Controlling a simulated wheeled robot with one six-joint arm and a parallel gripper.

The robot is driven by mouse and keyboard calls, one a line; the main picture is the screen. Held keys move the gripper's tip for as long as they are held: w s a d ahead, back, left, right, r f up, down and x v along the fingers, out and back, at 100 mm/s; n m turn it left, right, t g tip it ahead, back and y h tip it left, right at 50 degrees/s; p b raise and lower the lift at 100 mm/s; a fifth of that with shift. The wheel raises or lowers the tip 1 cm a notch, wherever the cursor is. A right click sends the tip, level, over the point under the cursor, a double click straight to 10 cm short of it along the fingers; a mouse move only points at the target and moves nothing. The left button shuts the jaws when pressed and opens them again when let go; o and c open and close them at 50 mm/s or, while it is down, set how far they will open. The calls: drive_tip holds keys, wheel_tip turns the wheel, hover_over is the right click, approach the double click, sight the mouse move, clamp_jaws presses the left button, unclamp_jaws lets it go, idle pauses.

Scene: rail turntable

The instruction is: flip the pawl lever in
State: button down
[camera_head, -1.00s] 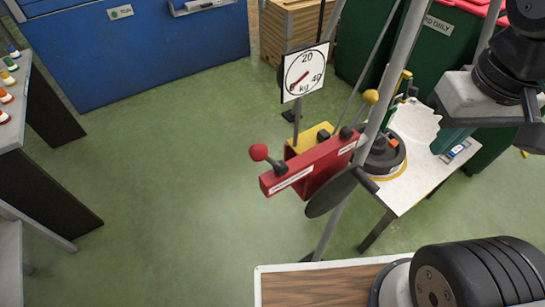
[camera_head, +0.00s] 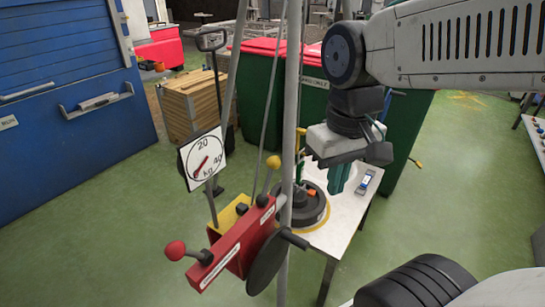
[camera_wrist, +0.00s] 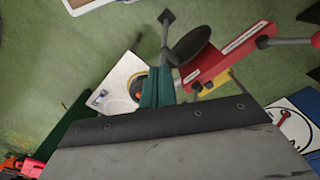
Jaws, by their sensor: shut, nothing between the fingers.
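A red housing (camera_head: 235,245) with white labels, too small to read, is left of the pole; it also shows in the wrist view (camera_wrist: 222,55). A red-ball lever (camera_head: 176,250) sticks out on its left, and a yellow-ball lever (camera_head: 273,163) stands up behind it. A dark disc (camera_head: 267,262) with a black handle (camera_head: 295,239) is on its near side. I cannot tell which is the pawl lever. My gripper (camera_head: 340,183) is shut and empty, its green fingers right of the pole, apart from the levers. The wrist view shows the fingers (camera_wrist: 158,88) too.
A grey pole (camera_head: 290,120) stands between my gripper and the red-ball lever. A kg dial (camera_head: 203,160) is behind the housing. A white table (camera_head: 338,235) bears a dark round device (camera_head: 300,203). Green bins (camera_head: 262,105) stand behind. Floor is clear at left.

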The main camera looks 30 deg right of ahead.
sight(268, 179)
drive_tip(key=w+d+m+y, duration=0.1)
drive_tip(key=w+d+m, duration=0.3)
drive_tip(key=w, duration=1.9)
drive_tip(key=r+m, duration=0.1)
drive_tip(key=m, duration=0.4)
drive_tip(key=shift+w+m+y, duration=0.15)
drive_tip(key=shift+m+y, duration=0.15)
drive_tip(key=shift+m, duration=0.1)
drive_tip(key=s+a+f, duration=0.2)
drive_tip(key=a+f, duration=0.2)
drive_tip(key=f, duration=0.4)
drive_tip(key=shift+s+f, duration=0.15)
drive_tip(key=shift+s, duration=0.1)
